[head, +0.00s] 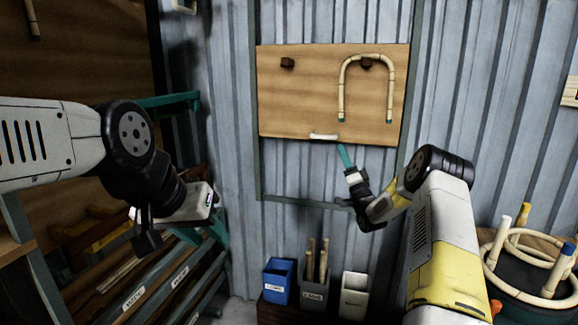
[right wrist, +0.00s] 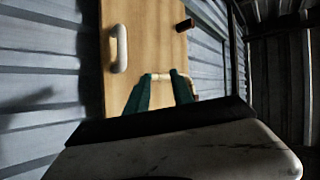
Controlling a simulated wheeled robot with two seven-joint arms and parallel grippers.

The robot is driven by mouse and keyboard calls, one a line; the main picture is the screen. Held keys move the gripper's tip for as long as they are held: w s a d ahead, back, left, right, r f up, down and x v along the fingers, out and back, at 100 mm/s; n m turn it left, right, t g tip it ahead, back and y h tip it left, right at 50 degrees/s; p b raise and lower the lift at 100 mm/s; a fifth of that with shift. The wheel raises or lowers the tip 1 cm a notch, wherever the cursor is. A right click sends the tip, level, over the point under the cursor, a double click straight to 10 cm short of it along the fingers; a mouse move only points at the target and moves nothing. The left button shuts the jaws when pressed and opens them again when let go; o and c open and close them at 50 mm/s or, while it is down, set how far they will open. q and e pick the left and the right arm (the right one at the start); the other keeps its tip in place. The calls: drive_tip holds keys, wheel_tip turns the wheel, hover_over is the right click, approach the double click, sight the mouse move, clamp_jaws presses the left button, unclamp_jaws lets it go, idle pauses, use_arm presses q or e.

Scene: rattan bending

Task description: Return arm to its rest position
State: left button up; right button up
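My right gripper (head: 342,150) has teal fingers pointing up towards the wooden board (head: 300,100), just below the left leg of a bent rattan piece (head: 343,85). The rattan hangs as an upside-down U over a dark peg (head: 366,64). In the right wrist view, the right gripper's fingers (right wrist: 161,78) stand apart with no object visibly clamped; part of the rattan (right wrist: 190,82) shows beyond them. My left arm comes in from the left, and its gripper (head: 148,238) hangs low, far from the board; its fingers are not clear.
A second dark peg (head: 287,63) and a white handle-like bar (head: 323,136) are on the board. Blue (head: 279,281), grey (head: 314,293) and white (head: 354,295) bins stand below. Rattan loops (head: 530,262) rest at the right, and a rack (head: 150,290) stands at the left.

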drive_tip(key=a+r+n+g+h, duration=0.2)
drive_tip(key=a+r+g+h, duration=0.15)
drive_tip(key=r, duration=0.45)
drive_tip(key=s+r+n+g+h, duration=0.25)
drive_tip(key=s+r+g, duration=0.2)
drive_tip(key=s, duration=0.65)
drive_tip(key=s+f+n+g, duration=0.1)
drive_tip(key=s+f+g, duration=0.2)
drive_tip(key=s, duration=1)
drive_tip(key=s+a+f+n+g, duration=0.1)
drive_tip(key=s+f+g, duration=0.2)
drive_tip(key=s, duration=1)
drive_tip(key=s+f+n+g+h, duration=0.1)
drive_tip(key=s+f+g, duration=0.3)
drive_tip(key=s, duration=0.9)
drive_tip(key=shift+s+a+f, duration=0.15)
drive_tip(key=shift+s+a, duration=0.15)
drive_tip(key=shift+s, duration=0.05)
